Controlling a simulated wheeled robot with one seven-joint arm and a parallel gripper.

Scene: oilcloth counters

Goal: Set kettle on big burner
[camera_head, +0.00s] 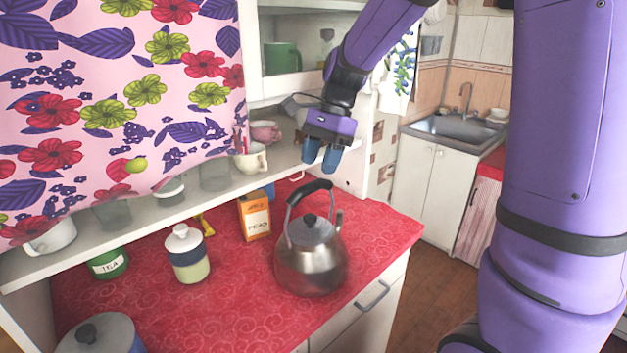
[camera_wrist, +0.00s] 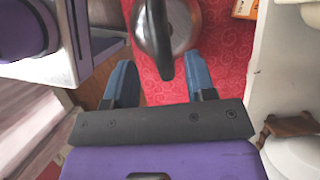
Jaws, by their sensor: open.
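A steel kettle (camera_head: 311,262) with a black arched handle stands upright on the red patterned counter (camera_head: 230,318), near its right end. My gripper (camera_head: 321,157) is above and behind the kettle, apart from it, with its blue fingers pointing down. In the wrist view my gripper (camera_wrist: 160,80) is open and empty, and the kettle (camera_wrist: 180,28) with its dark handle shows beyond and between the fingertips. I see no burner in either view.
An orange box (camera_head: 254,217), a white-lidded jar (camera_head: 187,254), a green tin (camera_head: 108,263) and a grey lidded pot (camera_head: 98,335) stand on the counter. A shelf (camera_head: 150,207) with cups hangs behind, under a flowered curtain (camera_head: 115,90). A sink (camera_head: 455,130) is at the far right.

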